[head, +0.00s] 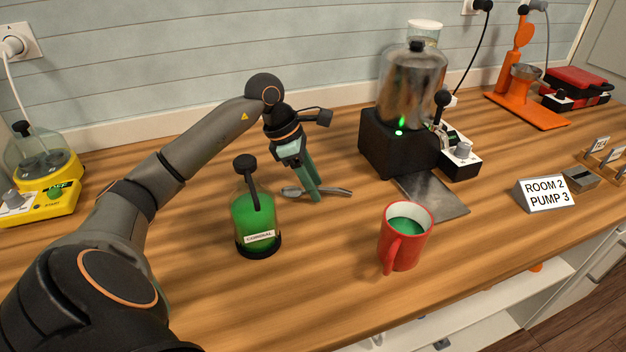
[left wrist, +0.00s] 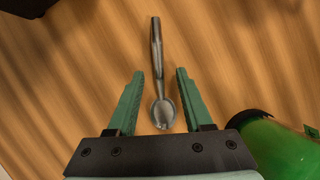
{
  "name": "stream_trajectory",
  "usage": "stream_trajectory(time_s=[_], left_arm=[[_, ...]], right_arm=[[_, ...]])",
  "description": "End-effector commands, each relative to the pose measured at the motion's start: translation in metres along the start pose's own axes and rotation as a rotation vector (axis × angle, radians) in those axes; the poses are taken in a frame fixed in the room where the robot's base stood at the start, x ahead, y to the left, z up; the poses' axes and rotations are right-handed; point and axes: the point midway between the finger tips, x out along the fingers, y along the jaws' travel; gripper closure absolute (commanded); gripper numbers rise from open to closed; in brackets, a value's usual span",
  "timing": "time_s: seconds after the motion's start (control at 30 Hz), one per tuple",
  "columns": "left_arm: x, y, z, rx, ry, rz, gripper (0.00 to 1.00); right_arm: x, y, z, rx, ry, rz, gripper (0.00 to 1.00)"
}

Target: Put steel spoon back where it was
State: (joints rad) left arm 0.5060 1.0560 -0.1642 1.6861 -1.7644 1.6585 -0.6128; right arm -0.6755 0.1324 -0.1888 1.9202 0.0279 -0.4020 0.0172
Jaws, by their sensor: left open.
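The steel spoon (head: 332,192) lies flat on the wooden counter, behind the red mug and to the right of the green cordial bottle. My left gripper (head: 308,196) is above it, pointing down. In the left wrist view the spoon (left wrist: 160,85) has its bowl between the two open green fingers (left wrist: 155,95), touching neither. Its handle reaches away beyond the fingertips. In the head view the fingers partly hide the spoon's middle. My right gripper is in neither view.
The cordial bottle (head: 257,220) stands close left of the gripper. A red mug (head: 403,240) of green liquid stands front right. A black-based steel dispenser (head: 410,90) with a metal tray (head: 432,197) is behind. A sign (head: 546,194) is right, a yellow device (head: 38,190) left. The front counter is clear.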

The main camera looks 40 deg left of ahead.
Motion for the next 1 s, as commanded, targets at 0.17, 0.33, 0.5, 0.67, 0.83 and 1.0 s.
stream_trajectory(time_s=[0.17,0.33,0.5,0.67,0.83,1.0], left_arm=[[-0.016,0.001,0.000,0.000,0.000,0.005,0.49],[-0.054,0.001,0.000,0.000,0.000,0.007,0.49],[-0.091,0.001,0.000,-0.001,0.000,0.005,0.49],[-0.115,0.001,0.001,-0.001,0.000,0.002,0.49],[-0.125,0.000,0.000,0.000,0.000,0.000,0.49],[-0.125,0.000,0.000,0.000,0.001,-0.001,0.49]], right_arm=[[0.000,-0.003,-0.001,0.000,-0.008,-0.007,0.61],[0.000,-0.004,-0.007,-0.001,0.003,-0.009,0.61],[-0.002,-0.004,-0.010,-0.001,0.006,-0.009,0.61],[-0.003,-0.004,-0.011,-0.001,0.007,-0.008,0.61],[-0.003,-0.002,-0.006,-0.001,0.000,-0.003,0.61],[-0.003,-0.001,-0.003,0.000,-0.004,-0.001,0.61]])
